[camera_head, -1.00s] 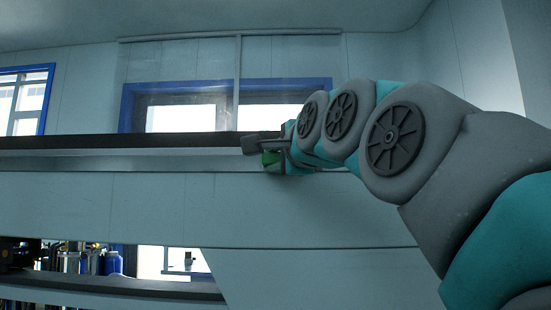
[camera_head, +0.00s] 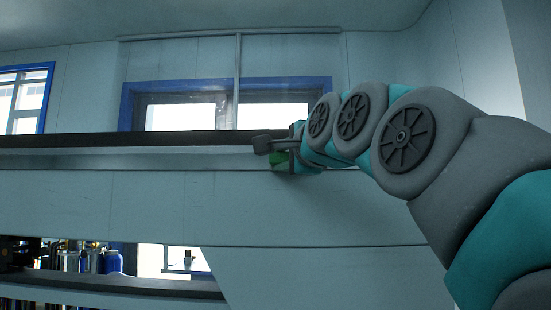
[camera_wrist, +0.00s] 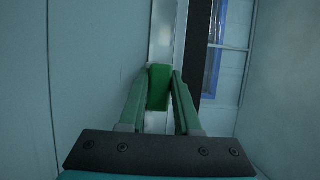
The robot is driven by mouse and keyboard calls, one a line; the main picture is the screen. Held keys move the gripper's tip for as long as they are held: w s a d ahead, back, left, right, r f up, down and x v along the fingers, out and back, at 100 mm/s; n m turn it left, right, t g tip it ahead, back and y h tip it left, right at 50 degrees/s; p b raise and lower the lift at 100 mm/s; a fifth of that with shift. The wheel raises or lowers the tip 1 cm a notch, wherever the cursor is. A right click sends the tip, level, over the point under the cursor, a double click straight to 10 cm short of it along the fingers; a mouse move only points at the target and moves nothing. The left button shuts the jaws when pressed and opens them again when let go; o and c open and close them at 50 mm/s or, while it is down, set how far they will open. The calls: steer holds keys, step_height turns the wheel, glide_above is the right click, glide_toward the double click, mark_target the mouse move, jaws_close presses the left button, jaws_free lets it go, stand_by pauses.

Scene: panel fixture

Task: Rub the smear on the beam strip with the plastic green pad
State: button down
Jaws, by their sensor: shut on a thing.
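The green pad (camera_wrist: 159,88) is between the two fingers of my gripper (camera_wrist: 158,92) in the wrist view, and the gripper is shut on it. In the wrist view the strip (camera_wrist: 164,35) runs up behind the pad. I cannot tell whether the pad touches it. I cannot make out the smear.
A dark ledge (camera_head: 90,140) runs along the top of the strip. Plain wall panel (camera_head: 130,205) lies below it. A lower shelf opening (camera_head: 120,286) shows bottles, including a blue one (camera_head: 113,262). Blue-framed windows (camera_head: 190,112) stand behind.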

steer(key=shift+d, duration=1.35)
steer(key=shift+a, duration=0.1)
steer(key=shift+w+a, duration=0.15)
steer(key=shift+a, duration=0.85)
steer(key=shift+w+a, duration=0.1)
steer(key=shift+a, duration=0.85)
steer(key=shift+f, duration=0.1)
steer(key=s, duration=0.6)
steer(key=shift+a, duration=0.1)
steer(key=shift+s, duration=1.5)
